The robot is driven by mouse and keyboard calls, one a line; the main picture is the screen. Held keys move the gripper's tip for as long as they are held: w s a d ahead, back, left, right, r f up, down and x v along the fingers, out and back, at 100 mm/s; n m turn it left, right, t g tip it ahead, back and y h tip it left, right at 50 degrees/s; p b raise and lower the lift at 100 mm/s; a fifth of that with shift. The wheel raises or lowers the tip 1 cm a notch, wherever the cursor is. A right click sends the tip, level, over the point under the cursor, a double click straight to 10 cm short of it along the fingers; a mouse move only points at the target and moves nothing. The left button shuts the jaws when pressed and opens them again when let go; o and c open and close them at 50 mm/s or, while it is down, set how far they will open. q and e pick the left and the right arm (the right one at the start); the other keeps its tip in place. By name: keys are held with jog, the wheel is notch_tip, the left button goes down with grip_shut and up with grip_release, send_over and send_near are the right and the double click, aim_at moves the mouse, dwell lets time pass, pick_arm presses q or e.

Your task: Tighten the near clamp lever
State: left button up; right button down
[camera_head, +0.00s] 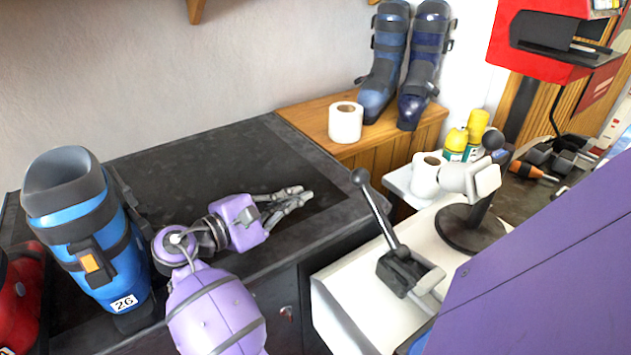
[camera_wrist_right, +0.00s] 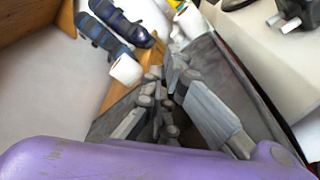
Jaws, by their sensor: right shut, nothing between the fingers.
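In that view a dark clamp part (camera_wrist_right: 290,14) is cut off at the top right; the lever's knob is not clear there. My left gripper is not in view.
A grey device on a round black base (camera_head: 470,230) stands behind the clamp on the white bench (camera_head: 340,300). A blue boot (camera_head: 85,230) stands on the dark worktop (camera_head: 200,160) at left. Paper rolls (camera_head: 346,122) and yellow bottles (camera_head: 456,143) are farther back. The worktop's middle is clear.

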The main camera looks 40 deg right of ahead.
jog(key=d, duration=0.4)
jog(key=shift+s+p, duration=0.15)
jog(key=shift+p, duration=0.15)
jog(key=d, duration=0.5)
jog(key=shift+d+f+p, duration=0.25)
jog(key=shift+p, duration=0.05)
jog(key=shift+s+d+r, duration=0.1)
jog(key=shift+s+r, duration=0.05)
jog(key=shift+r, duration=0.1)
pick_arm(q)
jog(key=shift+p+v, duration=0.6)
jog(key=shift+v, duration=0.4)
pick_arm(e)
jog(key=shift+s+a+r, duration=0.25)
jog(key=shift+s+r, duration=0.15)
jog(key=shift+s, duration=0.25)
jog(key=shift+s+a+r, duration=0.2)
jog(key=shift+s+r, duration=0.15)
jog(key=shift+s, duration=0.25)
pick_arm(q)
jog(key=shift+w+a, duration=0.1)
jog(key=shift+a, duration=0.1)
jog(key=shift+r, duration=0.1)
pick_arm(e)
jog(key=shift+d, duration=0.1)
